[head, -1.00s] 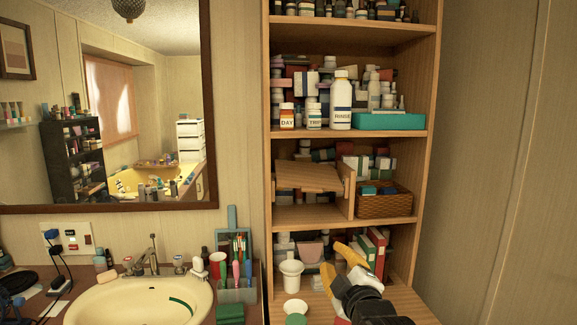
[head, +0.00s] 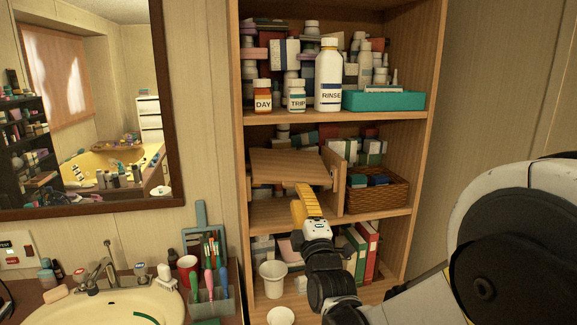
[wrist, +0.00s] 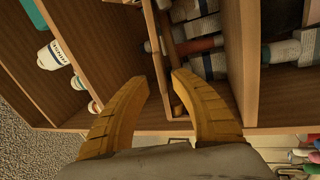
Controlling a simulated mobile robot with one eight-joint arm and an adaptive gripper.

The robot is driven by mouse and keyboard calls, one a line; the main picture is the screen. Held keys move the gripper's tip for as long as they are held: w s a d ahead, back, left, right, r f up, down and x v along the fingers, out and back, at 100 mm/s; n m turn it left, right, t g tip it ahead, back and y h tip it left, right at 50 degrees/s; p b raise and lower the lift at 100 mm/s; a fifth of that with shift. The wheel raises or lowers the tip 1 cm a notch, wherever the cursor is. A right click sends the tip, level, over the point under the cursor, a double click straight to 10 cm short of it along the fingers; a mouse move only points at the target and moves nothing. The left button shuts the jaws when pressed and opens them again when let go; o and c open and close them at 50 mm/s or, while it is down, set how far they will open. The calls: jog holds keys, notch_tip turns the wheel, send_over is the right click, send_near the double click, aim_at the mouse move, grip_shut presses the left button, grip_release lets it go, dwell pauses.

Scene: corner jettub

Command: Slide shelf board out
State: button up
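A small loose wooden board (head: 288,168) lies tilted in the middle compartment of the wooden shelf unit, beside a short upright wooden divider (head: 332,180). My gripper (head: 303,187) has yellow fingers and is in front of the board's lower front edge. In the wrist view, my gripper (wrist: 161,77) is open, with its two fingers apart. The board's edge (wrist: 158,65) runs into the gap between the fingertips. I cannot tell whether either finger touches it. Part of the board's front edge is hidden behind my fingers in the head view.
Above stand a rinse bottle (head: 328,80), a day bottle (head: 262,96), a trip bottle (head: 296,97) and a teal box (head: 383,100). A wicker basket (head: 376,192) is right of the divider. Below are a white cup (head: 272,280) and red binders (head: 366,255). The sink (head: 130,305) is left.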

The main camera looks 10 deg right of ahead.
aim_at(296, 180)
jog(key=shift+p+x, duration=0.45)
jog(key=shift+x, duration=1.8)
grip_shut()
jog(key=shift+r, duration=0.1)
jog(key=shift+r+p, duration=0.6)
jog(key=shift+r, duration=0.1)
jog(key=s+p, duration=0.1)
jog(key=s, duration=1.8)
jog(key=shift+a, duration=0.25)
